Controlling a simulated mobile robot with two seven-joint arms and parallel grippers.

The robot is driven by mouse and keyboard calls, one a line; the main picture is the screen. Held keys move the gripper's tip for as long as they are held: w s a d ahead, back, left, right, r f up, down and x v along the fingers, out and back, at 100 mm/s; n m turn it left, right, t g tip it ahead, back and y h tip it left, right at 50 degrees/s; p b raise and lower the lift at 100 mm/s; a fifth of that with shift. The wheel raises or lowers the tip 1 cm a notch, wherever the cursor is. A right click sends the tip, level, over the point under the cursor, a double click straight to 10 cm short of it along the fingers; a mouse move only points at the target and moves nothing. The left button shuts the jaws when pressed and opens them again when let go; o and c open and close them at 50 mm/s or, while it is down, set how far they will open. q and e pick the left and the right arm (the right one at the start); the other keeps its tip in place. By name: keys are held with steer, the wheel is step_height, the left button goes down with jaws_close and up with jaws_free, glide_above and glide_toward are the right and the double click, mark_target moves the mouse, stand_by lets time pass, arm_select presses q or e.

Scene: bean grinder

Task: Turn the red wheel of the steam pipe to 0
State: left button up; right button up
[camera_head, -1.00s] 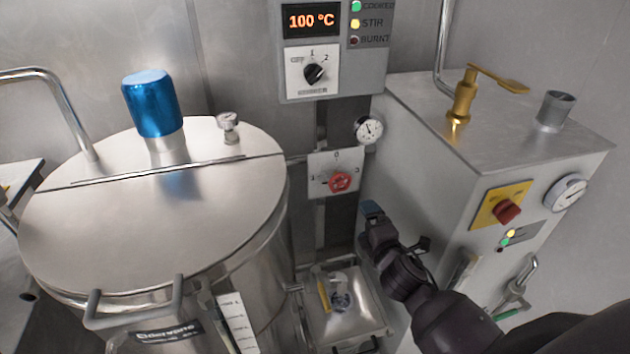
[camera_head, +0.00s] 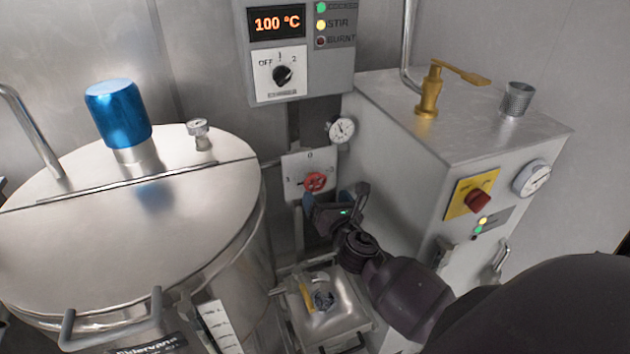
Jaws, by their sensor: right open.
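The small red wheel (camera_head: 316,181) sits on a white dial plate (camera_head: 297,166) on the steam pipe, between the large steel kettle and the grey cabinet. A 0 shows at the plate's top and a 3 at its right; the wheel's exact setting is too small to read. My right gripper (camera_head: 334,208), dark with blue fingers, is open just below and to the right of the wheel. Whether a finger touches the wheel's rim I cannot tell. My left gripper is not in view.
A steel kettle (camera_head: 120,230) with a blue cap (camera_head: 118,112) fills the left. A control box (camera_head: 300,60) reading 100 °C hangs above. A grey cabinet (camera_head: 400,140) with a brass lever (camera_head: 430,95) stands right. A steel tray (camera_head: 345,305) lies below my gripper.

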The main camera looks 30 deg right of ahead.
mark_target(317, 183)
steer(key=x, duration=0.7)
steer(key=shift+w, duration=0.35)
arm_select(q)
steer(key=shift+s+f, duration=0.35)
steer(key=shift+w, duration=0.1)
arm_select(e)
steer(key=shift+c, duration=0.3)
steer(key=c, duration=0.9)
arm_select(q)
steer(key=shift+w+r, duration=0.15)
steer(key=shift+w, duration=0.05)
arm_select(e)
steer(key=shift+o, duration=0.2)
